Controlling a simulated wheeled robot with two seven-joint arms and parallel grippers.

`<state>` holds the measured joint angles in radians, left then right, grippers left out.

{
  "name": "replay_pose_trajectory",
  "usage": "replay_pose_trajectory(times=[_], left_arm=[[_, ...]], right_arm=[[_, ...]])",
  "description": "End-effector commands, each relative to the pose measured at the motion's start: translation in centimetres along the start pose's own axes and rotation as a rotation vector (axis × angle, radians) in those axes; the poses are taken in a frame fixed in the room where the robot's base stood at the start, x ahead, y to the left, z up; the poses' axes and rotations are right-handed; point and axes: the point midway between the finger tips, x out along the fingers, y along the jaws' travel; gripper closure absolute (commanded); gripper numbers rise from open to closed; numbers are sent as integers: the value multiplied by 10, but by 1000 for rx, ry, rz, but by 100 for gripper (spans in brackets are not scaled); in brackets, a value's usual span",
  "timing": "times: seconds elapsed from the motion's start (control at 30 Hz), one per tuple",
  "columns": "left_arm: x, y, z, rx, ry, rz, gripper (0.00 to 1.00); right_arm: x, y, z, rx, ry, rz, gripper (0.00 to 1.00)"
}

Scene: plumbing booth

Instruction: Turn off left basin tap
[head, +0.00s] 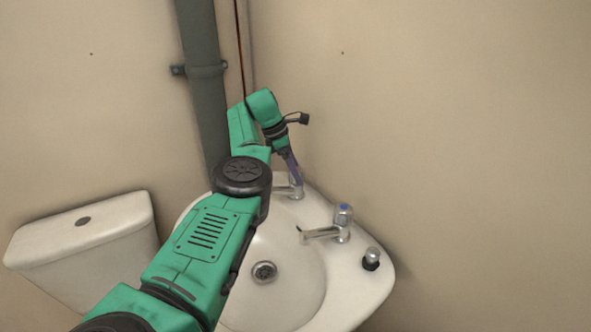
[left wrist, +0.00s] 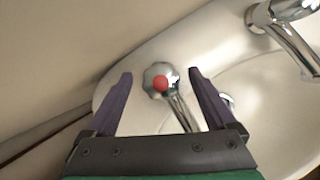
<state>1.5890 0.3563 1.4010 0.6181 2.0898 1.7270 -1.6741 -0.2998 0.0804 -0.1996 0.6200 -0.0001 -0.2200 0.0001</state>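The left basin tap is chrome with a red dot on its knob. In the left wrist view its knob (left wrist: 159,80) lies between the two fingers of my left gripper (left wrist: 158,76), with a gap on each side. The fingers are spread and hold nothing. In the head view my left gripper (head: 294,170) points down at this tap (head: 291,189), and the gripper and arm hide much of it. The right basin tap (head: 340,225), with a blue dot, stands to the right. My right gripper does not show.
The white basin (head: 347,295) has a drain (head: 264,271) and a black-and-chrome fitting (head: 371,259) on its right rim. A toilet cistern (head: 85,235) stands at the left. A grey pipe (head: 203,90) runs down the wall behind my arm.

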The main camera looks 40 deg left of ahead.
Motion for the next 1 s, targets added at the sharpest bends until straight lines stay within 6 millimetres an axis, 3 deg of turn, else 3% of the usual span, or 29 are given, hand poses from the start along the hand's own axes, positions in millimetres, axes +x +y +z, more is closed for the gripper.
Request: replay_pose_trajectory(times=[0.13,0.23,0.37,0.5,0.6,0.73,1.0], left_arm=[[-6,0,0,1,0,-1,10],[-24,0,0,1,-2,2,10],[-65,0,1,0,-4,3,10],[-112,0,3,0,-3,1,10],[-134,0,3,-1,-2,1,10],[-147,0,1,0,-2,0,10],[-146,0,-1,0,0,0,10]], right_arm=[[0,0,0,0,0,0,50],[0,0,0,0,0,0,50],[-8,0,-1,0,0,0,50],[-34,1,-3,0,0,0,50],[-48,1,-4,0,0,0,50],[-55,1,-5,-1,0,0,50],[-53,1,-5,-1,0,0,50]])
